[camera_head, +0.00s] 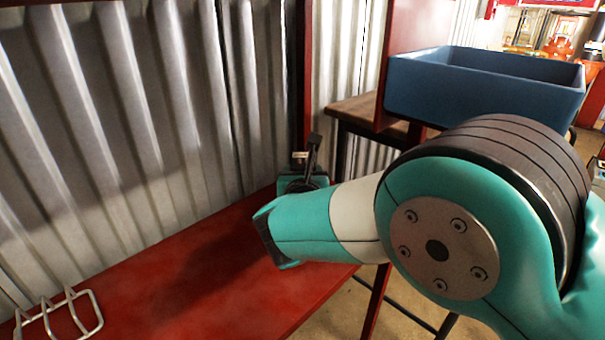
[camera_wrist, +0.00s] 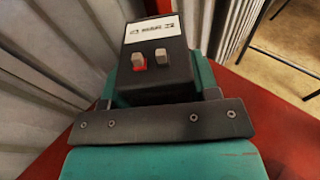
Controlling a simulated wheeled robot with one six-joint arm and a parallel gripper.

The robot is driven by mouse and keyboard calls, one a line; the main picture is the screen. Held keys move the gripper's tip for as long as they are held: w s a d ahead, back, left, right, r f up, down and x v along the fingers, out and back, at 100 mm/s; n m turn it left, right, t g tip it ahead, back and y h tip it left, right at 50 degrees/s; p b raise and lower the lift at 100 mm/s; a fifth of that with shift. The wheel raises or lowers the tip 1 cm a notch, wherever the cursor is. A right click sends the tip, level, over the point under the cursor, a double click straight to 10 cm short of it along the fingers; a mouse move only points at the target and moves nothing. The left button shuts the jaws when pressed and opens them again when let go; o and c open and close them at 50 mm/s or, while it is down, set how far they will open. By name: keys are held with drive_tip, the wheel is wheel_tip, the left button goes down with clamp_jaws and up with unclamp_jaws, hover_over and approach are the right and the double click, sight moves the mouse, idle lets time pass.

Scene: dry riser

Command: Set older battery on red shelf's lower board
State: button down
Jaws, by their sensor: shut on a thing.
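The battery (camera_wrist: 158,75) is a dark box in the wrist view, with a white label, a grey terminal and a red-based terminal. The label is too small to read surely. My gripper (camera_head: 303,182) is shut on it, with teal parts on both sides. In the head view the battery is mostly hidden behind my teal wrist; a small dark, pale-tipped part (camera_head: 299,158) shows. The red shelf's board (camera_head: 190,285) lies below and in front, and my gripper is at its far end by the corrugated wall. I cannot tell whether the battery touches the board.
Corrugated metal wall (camera_head: 110,110) runs close along the board's left side. A wire rack (camera_head: 62,318) lies at the board's near left. The board's middle is clear.

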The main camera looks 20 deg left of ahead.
drive_tip(key=shift+f, duration=0.3)
drive_tip(key=shift+c, duration=1.8)
unclamp_jaws()
drive_tip(key=shift+f, duration=0.15)
drive_tip(key=shift+r, duration=0.4)
drive_tip(key=p+v, duration=0.1)
drive_tip(key=v, duration=0.5)
drive_tip(key=p+v, duration=0.2)
drive_tip(key=v, duration=0.4)
drive_tip(key=shift+r, duration=0.2)
drive_tip(key=shift+a, duration=0.1)
